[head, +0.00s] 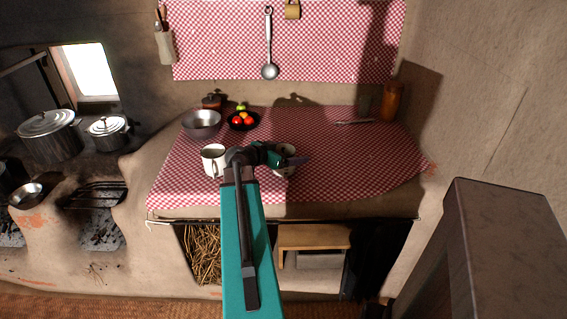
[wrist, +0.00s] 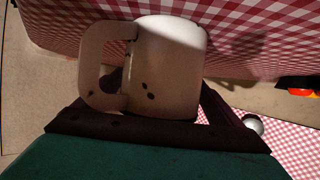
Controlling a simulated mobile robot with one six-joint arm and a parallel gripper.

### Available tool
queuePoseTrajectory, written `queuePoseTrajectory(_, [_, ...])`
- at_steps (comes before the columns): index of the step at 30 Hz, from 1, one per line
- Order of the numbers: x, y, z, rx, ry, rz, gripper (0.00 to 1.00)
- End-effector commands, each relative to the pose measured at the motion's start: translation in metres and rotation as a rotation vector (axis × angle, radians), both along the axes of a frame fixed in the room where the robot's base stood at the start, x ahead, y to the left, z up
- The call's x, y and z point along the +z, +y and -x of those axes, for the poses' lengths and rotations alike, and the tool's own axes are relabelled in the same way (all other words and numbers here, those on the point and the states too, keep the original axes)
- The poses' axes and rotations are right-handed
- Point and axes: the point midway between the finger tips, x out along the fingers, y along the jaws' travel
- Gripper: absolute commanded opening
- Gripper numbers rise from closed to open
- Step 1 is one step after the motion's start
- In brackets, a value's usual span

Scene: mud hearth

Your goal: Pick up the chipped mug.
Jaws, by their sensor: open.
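A pale mug with dark chip marks (wrist: 170,65) fills the middle of the wrist view, its handle to the left. In the head view it stands on the checked cloth, partly hidden behind my gripper (head: 297,160). My gripper (wrist: 160,100) is open, with a dark finger on either side of the mug's lower part in the wrist view. I cannot tell whether either finger touches it. A second white mug (head: 213,160) stands upright to the left in the head view, apart from my gripper.
The red checked cloth (head: 350,170) covers the counter. A metal bowl (head: 201,124) and a dark bowl of red and orange fruit (head: 242,121) stand behind the mugs. An orange-brown jar (head: 391,102) stands at the back right. The cloth's right part is mostly clear.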

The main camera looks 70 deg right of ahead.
Motion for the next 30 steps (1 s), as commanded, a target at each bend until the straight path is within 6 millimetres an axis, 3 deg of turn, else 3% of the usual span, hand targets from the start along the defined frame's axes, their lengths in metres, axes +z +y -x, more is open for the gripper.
queuePoseTrajectory(2, [0.0, 0.0, 0.0, 0.0, 0.0, 0.0, 0.88])
queuePoseTrajectory(10, [0.0, 0.0, -0.001, 0.001, 0.0, 0.0, 0.43])
queuePoseTrajectory(22, [0.003, 0.0, -0.001, 0.001, -0.001, 0.002, 0.42])
queuePoseTrajectory(30, [0.018, 0.0, -0.001, 0.001, -0.001, 0.003, 0.42])
